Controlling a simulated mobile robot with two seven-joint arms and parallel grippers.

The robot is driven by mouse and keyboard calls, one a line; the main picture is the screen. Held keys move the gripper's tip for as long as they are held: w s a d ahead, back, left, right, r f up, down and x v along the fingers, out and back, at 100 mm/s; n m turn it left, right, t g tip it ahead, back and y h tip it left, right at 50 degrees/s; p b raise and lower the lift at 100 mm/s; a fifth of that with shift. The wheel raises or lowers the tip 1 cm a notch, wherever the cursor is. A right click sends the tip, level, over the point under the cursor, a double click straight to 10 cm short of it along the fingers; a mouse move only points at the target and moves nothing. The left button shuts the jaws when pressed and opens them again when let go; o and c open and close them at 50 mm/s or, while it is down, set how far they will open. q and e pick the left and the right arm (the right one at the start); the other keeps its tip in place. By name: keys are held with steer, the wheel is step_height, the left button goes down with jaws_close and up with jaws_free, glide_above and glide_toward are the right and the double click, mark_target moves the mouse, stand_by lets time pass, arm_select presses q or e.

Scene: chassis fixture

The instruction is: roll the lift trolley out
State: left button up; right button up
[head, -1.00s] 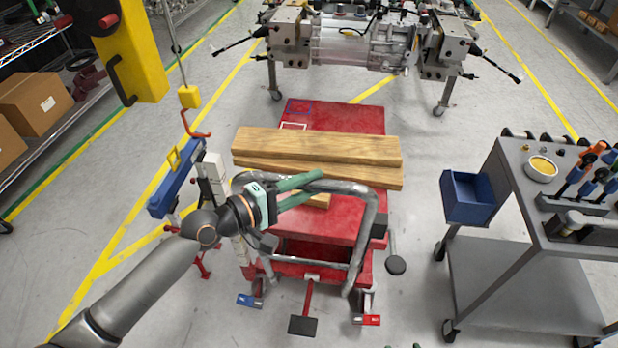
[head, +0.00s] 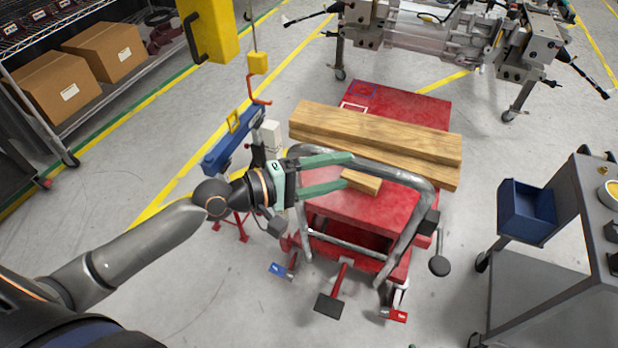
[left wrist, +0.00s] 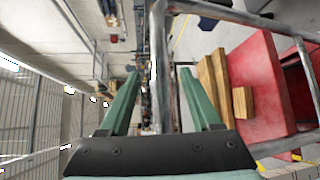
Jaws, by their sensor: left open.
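The red lift trolley (head: 372,208) stands on the floor with its grey tubular push handle (head: 415,182) towards me. My left gripper (head: 348,172) is open at the handle's upper left corner, its two green fingers pointing right across it. In the left wrist view, the handle tube (left wrist: 160,70) shows between the open fingers of the left gripper (left wrist: 162,82); whether it touches either finger I cannot tell. Wooden beams (head: 375,130) lie across the trolley's red top, with a short wood block (head: 362,182) in front. My right gripper is not in view.
A metal assembly on a wheeled stand (head: 440,35) is behind the trolley. A grey tool cart (head: 560,240) with a blue bin (head: 527,210) stands at right. A blue stand (head: 235,140) is close at left, near a yellow column (head: 210,30). Open floor shows in front.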

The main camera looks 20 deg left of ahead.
arm_select(q)
steer(key=shift+b+v, duration=0.9)
steer(key=shift+v, duration=2.05)
steer(key=s+f+m+g+y+p, duration=0.1)
steer(key=s+f+m+y, duration=0.3)
steer(key=f, duration=0.8)
steer(key=s+a+f+m+g+y+p, duration=0.1)
steer(key=s+f+m+y+p, duration=0.3)
steer(key=s+f+m, duration=0.4)
step_height(320, 180, down, 6)
steer(key=shift+s+r+m+y, duration=0.3)
steer(key=shift+s+y, duration=0.15)
steer(key=shift+y, duration=0.25)
steer(key=shift+a, duration=0.1)
